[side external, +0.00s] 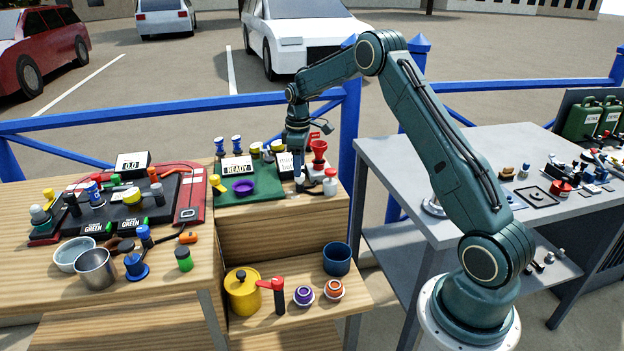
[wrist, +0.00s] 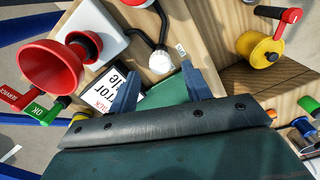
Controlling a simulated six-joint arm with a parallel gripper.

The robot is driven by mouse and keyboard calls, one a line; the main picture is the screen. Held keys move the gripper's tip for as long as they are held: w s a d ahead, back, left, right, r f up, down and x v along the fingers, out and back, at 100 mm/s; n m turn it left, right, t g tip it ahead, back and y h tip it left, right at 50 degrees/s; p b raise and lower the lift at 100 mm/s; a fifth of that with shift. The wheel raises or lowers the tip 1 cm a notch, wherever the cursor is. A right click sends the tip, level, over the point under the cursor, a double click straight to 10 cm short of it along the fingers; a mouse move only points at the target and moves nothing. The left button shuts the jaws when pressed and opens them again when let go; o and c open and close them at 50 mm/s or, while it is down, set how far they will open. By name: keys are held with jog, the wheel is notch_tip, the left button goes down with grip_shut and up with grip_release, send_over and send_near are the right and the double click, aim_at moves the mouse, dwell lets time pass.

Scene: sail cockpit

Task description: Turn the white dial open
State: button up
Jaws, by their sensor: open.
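A small white round knob (wrist: 160,62), probably the white dial, shows in the wrist view at the end of a bent black tube. It lies just past the tips of my gripper (wrist: 160,86), roughly between the two blue fingers. The fingers are apart with nothing held between them. In the side view my gripper (side external: 298,172) points down over the right end of the wooden bench, beside the red funnel. The knob is too small there to make out clearly, and I cannot tell whether the fingers touch it.
A red funnel (wrist: 50,66) and a white block (wrist: 92,32) stand close by. A printed card (wrist: 115,88) is beside the left finger. A green mat with a purple bowl (side external: 243,187) lies left of my gripper. A lower shelf holds a yellow pot (side external: 242,293).

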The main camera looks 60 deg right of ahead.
notch_tip(320, 180, up, 11)
dwell(0.4)
jog(key=shift+a+r, duration=0.1)
jog(key=s+a+r+m+t, duration=0.2)
jog(key=s+a+r+t, duration=0.1)
jog(key=s+a+r, duration=1.1)
jog(key=s+a+f+m+t, duration=0.1)
jog(key=s+a+f, duration=0.2)
jog(key=s, duration=0.6)
jog(key=s+a+f+m+t, duration=0.1)
jog(key=s+a+f, duration=0.1)
jog(key=s+a, duration=0.5)
jog(key=s, duration=0.3)
jog(key=shift+a+f+m+t, duration=0.3)
jog(key=shift+f, duration=0.1)
